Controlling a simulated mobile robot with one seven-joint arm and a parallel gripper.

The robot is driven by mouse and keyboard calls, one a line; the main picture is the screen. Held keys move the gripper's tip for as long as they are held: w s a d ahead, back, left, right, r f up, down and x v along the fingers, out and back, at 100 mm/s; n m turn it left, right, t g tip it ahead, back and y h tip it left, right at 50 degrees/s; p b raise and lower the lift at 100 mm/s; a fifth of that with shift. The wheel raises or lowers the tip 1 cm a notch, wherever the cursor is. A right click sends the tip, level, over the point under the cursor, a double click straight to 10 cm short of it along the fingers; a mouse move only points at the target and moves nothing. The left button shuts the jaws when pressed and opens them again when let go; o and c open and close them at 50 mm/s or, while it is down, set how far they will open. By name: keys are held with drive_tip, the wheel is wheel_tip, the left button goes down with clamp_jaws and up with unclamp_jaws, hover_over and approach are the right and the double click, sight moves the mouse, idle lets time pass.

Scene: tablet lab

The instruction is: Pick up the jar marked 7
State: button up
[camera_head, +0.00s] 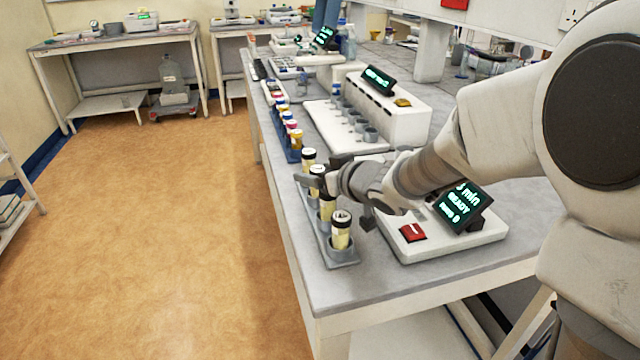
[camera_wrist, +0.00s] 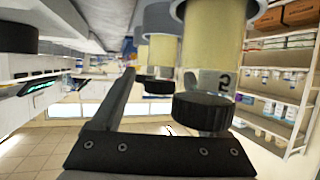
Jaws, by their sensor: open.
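A row of jars with pale yellow contents and dark caps stands in a grey rack (camera_head: 343,262) along the table's near-left edge. The nearest jar (camera_head: 341,232) is clear of my gripper. Another jar (camera_head: 326,212) stands just behind it, and one more jar (camera_head: 308,158) stands beyond my gripper. My gripper (camera_head: 318,181) is open among the jars, near cap height, and partly hides them. In the wrist view, which looks upside down, a large jar (camera_wrist: 214,50) is close beside a finger. A dark character shows on it, but I cannot read it surely; no 7 is legible.
A white device with a lit screen (camera_head: 463,207) and red switch (camera_head: 412,232) sits right of the rack. Behind are a blue rack of small vials (camera_head: 293,150) and a white multi-station device (camera_head: 388,112). The floor (camera_head: 150,220) left of the table is clear.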

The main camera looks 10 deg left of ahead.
drive_tip(key=shift+c, duration=0.4)
clamp_jaws()
